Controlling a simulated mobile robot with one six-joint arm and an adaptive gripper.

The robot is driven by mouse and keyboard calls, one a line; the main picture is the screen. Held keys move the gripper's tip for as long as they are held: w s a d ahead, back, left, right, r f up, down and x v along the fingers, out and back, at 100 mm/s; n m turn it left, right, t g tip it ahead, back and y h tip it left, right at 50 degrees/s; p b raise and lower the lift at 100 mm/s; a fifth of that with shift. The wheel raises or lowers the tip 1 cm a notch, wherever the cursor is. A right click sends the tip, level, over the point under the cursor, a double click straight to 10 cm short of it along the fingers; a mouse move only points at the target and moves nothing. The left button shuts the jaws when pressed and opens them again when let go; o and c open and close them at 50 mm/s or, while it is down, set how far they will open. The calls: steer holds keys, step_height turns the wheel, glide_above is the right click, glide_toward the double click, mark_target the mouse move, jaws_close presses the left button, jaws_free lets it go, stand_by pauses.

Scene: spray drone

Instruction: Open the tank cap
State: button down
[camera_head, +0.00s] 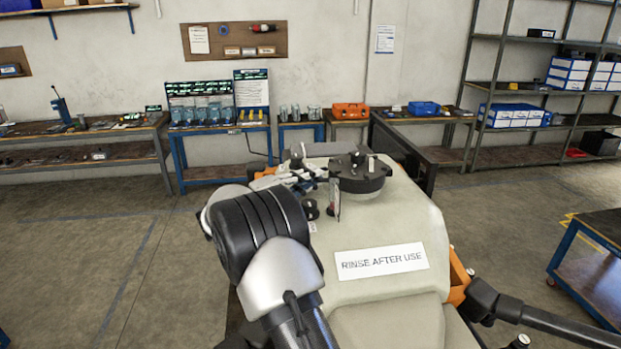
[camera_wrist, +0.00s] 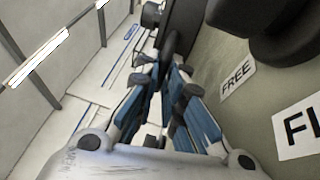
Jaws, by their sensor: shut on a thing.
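The tank (camera_head: 400,215) is a pale beige body with a "RINSE AFTER USE" label. My gripper (camera_head: 318,180) is at the left side of the cap, seen partly behind my arm. In the wrist view my gripper (camera_wrist: 168,68) has its blue-padded fingers closed in on a dark narrow part (camera_wrist: 171,47), whose link to the cap I cannot make out. The tank's side (camera_wrist: 245,110) shows in the wrist view with "FREE" lettering. The contact itself is mostly hidden.
A dark rounded part (camera_wrist: 285,35) overhangs at the wrist view's upper right. A black drone arm (camera_head: 535,320) extends right of the tank. Workbenches and a shelf (camera_head: 540,85) line the back wall. Open floor (camera_head: 100,240) lies to the left. A blue-framed table (camera_head: 595,265) stands right.

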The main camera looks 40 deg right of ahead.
steer(key=shift+r, duration=0.15)
steer(key=shift+r, duration=0.5)
steer(key=r+y+p, duration=0.1)
steer(key=r, duration=0.1)
steer(key=r+m+y+p, duration=0.1)
steer(key=r, duration=0.1)
steer(key=d+r+y+p, duration=0.1)
steer(key=r, duration=0.1)
steer(key=shift+s+d+r+m+y+p, duration=0.1)
steer(key=shift+s+r+m+y+p, duration=0.15)
steer(key=shift+r+m+y+p, duration=0.1)
steer(key=s+d+r+y+p, duration=0.3)
steer(key=d+r+p, duration=0.2)
steer(key=d, duration=0.3)
steer(key=s+d+r+m+t+y+p, duration=0.1)
steer(key=s+d+r+y+p, duration=0.2)
steer(key=d+r+p, duration=0.3)
steer(key=shift+s+d+r+t, duration=0.3)
steer(key=shift+s+d+r, duration=0.5)
steer(key=shift+d+r, duration=0.1)
steer(key=shift+m, duration=0.25)
steer(key=c, duration=2)
jaws_free()
steer(key=shift+f, duration=0.1)
